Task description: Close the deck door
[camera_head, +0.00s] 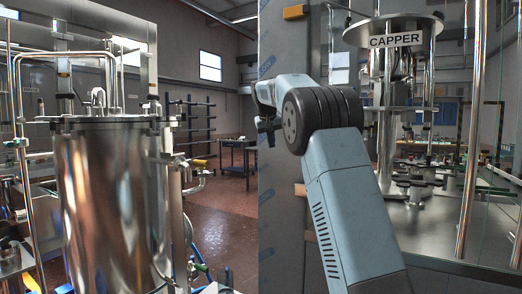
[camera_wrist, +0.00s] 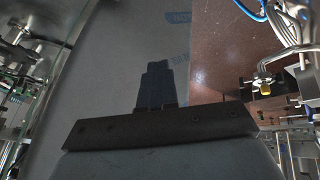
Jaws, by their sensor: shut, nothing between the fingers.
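A tall flat grey panel with blue-printed film, which looks like the deck door (camera_head: 280,220), stands upright at the left side of the capper (camera_head: 397,40) in the head view. It stands out from the machine, whose front is open beside it. The same filmed panel (camera_wrist: 105,80) fills the middle and left of the wrist view. My gripper (camera_head: 266,132) is in front of the panel in the head view, partly hidden by my own wrist. In the wrist view my gripper (camera_wrist: 155,66) has its dark fingers together, empty, over the panel; I cannot tell whether they touch it.
A large shiny steel tank (camera_head: 115,200) with pipes and valves stands at the left. Red-brown floor (camera_head: 228,205) lies between tank and panel, with a dark table (camera_head: 238,155) farther back. The wrist view shows pipes and a brass fitting (camera_wrist: 264,87) at the right.

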